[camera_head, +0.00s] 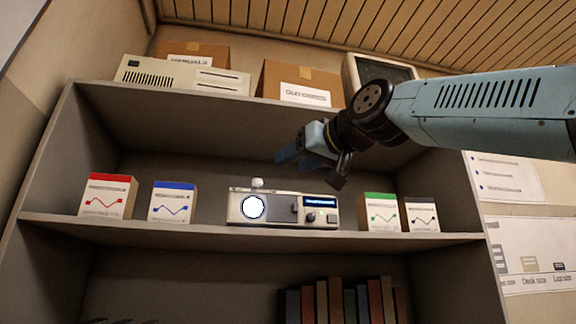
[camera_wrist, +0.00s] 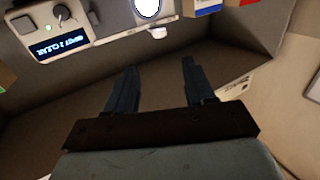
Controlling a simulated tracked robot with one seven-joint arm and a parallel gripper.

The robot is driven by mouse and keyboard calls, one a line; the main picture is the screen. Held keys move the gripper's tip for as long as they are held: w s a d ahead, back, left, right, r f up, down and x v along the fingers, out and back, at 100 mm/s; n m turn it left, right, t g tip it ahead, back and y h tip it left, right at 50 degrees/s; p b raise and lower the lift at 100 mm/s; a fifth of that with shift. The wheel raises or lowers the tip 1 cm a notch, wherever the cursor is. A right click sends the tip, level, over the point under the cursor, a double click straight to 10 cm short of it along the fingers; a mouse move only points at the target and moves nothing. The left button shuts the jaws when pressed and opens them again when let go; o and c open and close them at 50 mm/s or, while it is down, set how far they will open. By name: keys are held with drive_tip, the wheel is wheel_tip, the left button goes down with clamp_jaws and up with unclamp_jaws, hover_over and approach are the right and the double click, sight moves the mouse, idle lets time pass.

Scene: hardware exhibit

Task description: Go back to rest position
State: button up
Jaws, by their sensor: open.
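My gripper (camera_head: 303,156) is raised in front of the shelf unit, above the middle shelf, with my blue arm reaching in from the right. In the wrist view my gripper (camera_wrist: 155,78) has its two dark blue fingers spread apart, with nothing between them. A cream device (camera_head: 280,208) with a bright round light, a knob and a small blue display stands on the middle shelf below my gripper. The device also shows upside down at the top of the wrist view (camera_wrist: 100,16), apart from my fingers.
The shelf unit (camera_head: 250,234) holds boxes with red (camera_head: 107,196), blue (camera_head: 172,202), green (camera_head: 380,212) and black (camera_head: 421,215) markings. Cardboard boxes (camera_head: 295,84), a beige case (camera_head: 180,76) and a monitor (camera_head: 378,70) stand on top. Books (camera_head: 335,302) fill part of the lower shelf.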

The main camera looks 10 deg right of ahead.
drive_tip(key=shift+s+d, duration=0.1)
drive_tip(key=shift+s, duration=0.05)
idle(0.5)
drive_tip(key=d+f+m+g+h, duration=0.1)
drive_tip(key=d+f+g+h, duration=0.15)
drive_tip(key=f, duration=1.15)
drive_tip(key=d+f+m+g+h, duration=0.2)
drive_tip(key=d+f+h, duration=0.1)
drive_tip(key=f, duration=1)
drive_tip(key=s+d+f+m+g+h, duration=0.1)
drive_tip(key=s+d+f+g, duration=0.1)
drive_tip(key=f, duration=0.7)
drive_tip(key=s+d+f+m+g+h, duration=0.1)
drive_tip(key=s+f, duration=0.3)
drive_tip(key=f, duration=0.5)
drive_tip(key=s+d+f+g+h, duration=0.1)
drive_tip(key=s+d+f+g, duration=0.1)
drive_tip(key=f, duration=0.7)
drive_tip(key=shift+s+d+m+g, duration=0.35)
drive_tip(key=shift+s+d+m, duration=0.05)
drive_tip(key=shift+s+d, duration=0.45)
idle(0.7)
